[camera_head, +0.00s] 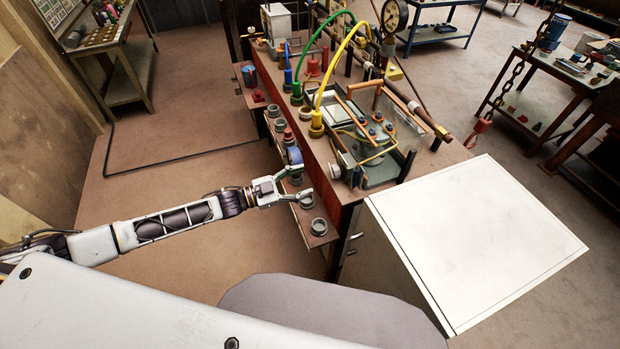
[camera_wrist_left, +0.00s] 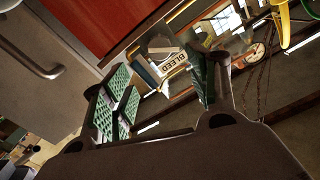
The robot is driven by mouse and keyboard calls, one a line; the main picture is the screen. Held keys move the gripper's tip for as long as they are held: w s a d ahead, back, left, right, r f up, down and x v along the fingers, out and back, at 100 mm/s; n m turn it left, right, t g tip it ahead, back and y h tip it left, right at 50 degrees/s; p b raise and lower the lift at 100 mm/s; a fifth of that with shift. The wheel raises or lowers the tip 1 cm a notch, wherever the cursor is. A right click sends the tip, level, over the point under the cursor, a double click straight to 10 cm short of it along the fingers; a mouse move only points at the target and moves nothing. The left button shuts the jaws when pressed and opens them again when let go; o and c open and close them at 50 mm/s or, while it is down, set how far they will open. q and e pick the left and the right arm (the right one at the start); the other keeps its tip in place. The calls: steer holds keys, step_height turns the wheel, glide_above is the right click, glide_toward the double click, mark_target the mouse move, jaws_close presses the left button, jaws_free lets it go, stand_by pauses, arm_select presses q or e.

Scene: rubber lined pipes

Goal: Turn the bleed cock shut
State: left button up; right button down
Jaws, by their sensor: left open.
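A pale tag reading BLEED (camera_wrist_left: 173,62) shows between my left fingers in the left wrist view. The bleed cock itself cannot be made out for certain in either view. My left gripper (camera_head: 301,176) is open at the near left side of the red-brown bench, in front of its low shelf. In the left wrist view, its green-padded fingers (camera_wrist_left: 163,85) are spread apart, with nothing visibly gripped between them. Whether a finger touches anything cannot be told. My right gripper is not in view.
The bench (camera_head: 316,150) carries green and yellow hoses (camera_head: 340,62), a gauge (camera_head: 393,16) and a glass-sided tank (camera_head: 380,168). Several grey cups (camera_head: 319,227) stand on the low shelf. A white-topped cabinet (camera_head: 480,235) stands at right.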

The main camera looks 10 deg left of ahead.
arm_select(q)
steer(key=shift+v, duration=1.1)
